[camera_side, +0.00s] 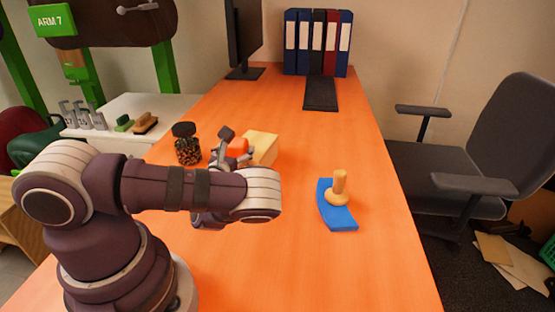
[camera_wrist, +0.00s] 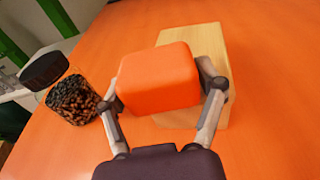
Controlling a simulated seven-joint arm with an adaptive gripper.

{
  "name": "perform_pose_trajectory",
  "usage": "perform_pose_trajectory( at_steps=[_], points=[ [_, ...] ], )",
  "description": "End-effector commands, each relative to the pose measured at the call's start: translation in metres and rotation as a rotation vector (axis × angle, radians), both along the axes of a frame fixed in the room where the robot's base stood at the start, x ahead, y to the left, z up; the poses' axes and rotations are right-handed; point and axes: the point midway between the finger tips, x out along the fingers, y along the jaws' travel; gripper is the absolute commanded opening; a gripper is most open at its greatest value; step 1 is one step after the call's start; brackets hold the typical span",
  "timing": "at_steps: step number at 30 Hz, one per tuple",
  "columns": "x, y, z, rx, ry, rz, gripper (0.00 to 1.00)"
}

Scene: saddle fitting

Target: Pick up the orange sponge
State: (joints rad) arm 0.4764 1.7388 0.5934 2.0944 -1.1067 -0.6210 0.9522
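The orange sponge (camera_wrist: 158,76) is a rounded block between the two fingers of my gripper (camera_wrist: 160,92) in the wrist view. One finger presses against its left side and the other against its right side, so my gripper looks shut on it. In the side view the sponge (camera_side: 238,146) shows partly, behind my wrist and between the fingers. It overlaps a pale wooden block (camera_wrist: 207,45) in the wrist view. I cannot tell whether the sponge touches the block or is clear of the table.
A jar with a dark lid (camera_side: 187,149) stands left of the sponge. A blue curved piece (camera_side: 334,212) with a wooden-handled tool (camera_side: 340,188) on it lies to the right. The table's middle is clear.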

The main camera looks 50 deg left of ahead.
Motion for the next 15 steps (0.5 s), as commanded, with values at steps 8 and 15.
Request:
perform_pose_trajectory(
  at_steps=[8,15],
  points=[
    [-0.0001,-0.0001,0.0000,0.000,0.000,0.000,0.29],
    [0.0004,-0.0003,0.0041,-0.001,-0.001,-0.001,0.28]
  ],
)
